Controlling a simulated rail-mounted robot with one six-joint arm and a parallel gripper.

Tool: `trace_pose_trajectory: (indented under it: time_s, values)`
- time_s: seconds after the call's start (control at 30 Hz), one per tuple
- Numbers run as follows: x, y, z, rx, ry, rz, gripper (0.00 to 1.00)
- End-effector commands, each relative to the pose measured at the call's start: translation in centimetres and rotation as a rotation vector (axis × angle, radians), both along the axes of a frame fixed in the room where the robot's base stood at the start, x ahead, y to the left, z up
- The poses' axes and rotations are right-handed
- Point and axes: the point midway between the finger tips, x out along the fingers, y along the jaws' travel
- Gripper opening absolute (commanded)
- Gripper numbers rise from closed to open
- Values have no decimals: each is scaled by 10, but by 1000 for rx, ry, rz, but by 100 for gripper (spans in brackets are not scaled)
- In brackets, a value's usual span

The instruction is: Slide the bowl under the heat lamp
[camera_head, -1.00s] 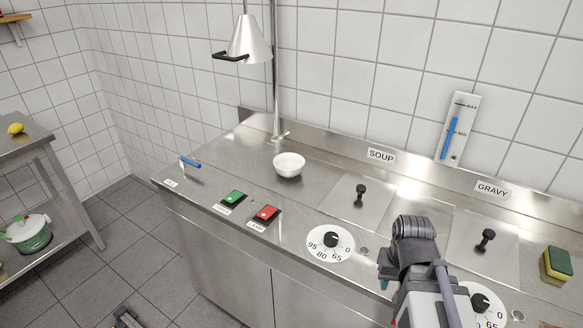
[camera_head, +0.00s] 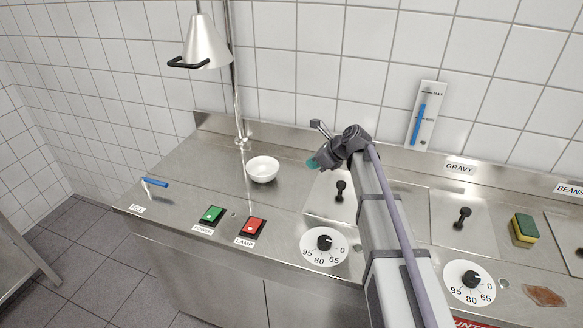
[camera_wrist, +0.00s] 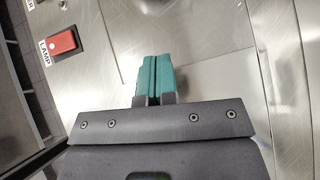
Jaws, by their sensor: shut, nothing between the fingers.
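The white bowl (camera_head: 262,170) stands upright on the steel counter, to the right of and nearer than the lamp's post. The heat lamp (camera_head: 204,46), a pale cone shade with a black handle, hangs from the post at upper left, above and left of the bowl in the picture. My gripper (camera_head: 313,164) is to the right of the bowl, apart from it, above the counter near the soup lid. Its teal fingers are shut with nothing between them, seen also in the wrist view (camera_wrist: 154,76). The bowl is not in the wrist view.
The green power switch (camera_head: 212,215) and red lamp switch (camera_head: 251,228) sit along the front edge. A blue-handled fill lever (camera_head: 155,183) is at the left end. Black lid knobs (camera_head: 341,190) stand up on the right. The counter left of the bowl is clear.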

Motion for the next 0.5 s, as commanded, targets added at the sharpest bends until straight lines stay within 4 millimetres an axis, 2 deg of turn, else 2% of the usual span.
trace_pose_trajectory:
  time_s: [0.17, 0.5]
  values:
    - [9, 16, -27, -2, 0, 4, 0]
    - [34, 63, -79, -2, -1, 4, 0]
